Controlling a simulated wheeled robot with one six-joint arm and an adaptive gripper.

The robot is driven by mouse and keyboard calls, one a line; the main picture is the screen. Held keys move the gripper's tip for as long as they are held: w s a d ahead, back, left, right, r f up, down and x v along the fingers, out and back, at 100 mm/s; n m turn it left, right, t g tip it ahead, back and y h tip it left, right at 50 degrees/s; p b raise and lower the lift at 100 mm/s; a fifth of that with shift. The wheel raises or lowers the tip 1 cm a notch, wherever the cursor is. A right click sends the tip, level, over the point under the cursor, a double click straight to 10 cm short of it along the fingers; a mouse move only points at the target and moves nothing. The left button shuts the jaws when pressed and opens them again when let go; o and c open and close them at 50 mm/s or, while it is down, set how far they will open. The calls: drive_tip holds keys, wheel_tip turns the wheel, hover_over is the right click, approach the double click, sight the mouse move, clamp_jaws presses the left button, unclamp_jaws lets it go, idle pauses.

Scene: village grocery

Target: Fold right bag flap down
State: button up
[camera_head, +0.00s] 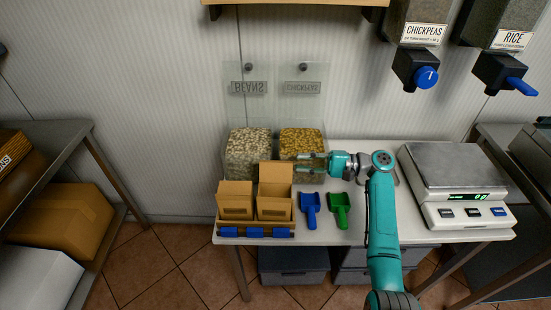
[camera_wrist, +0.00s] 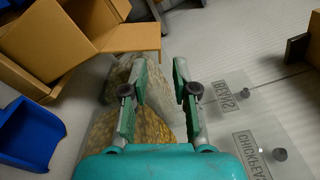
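The right bag (camera_head: 274,208) is a brown cardboard bag in a wooden holder (camera_head: 225,224) at the table's front left. Its tall back flap (camera_head: 276,172) stands upright. The left bag (camera_head: 235,201) beside it has no such raised flap. In the wrist view the right bag (camera_wrist: 50,42) is at upper left, with a flap (camera_wrist: 135,38) reaching toward my fingertips. My gripper (camera_head: 300,162) is just right of the raised flap, pointing left. In the wrist view my gripper (camera_wrist: 161,66) has its fingers apart with nothing between them. I cannot tell whether a finger touches the flap.
Bins of beans (camera_head: 248,150) and chickpeas (camera_head: 300,142) stand behind, with clear lids raised against the wall. A blue scoop (camera_head: 310,208) and a green scoop (camera_head: 340,208) lie right of the bags. A scale (camera_head: 455,180) stands at the right. Blue clips (camera_head: 254,232) are on the holder's front.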

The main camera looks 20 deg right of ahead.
sight(276, 172)
drive_tip(key=x, duration=0.8)
drive_tip(key=shift+w+a, duration=0.1)
drive_tip(key=shift+a, duration=0.05)
drive_tip(key=shift+c, duration=0.2)
clamp_jaws()
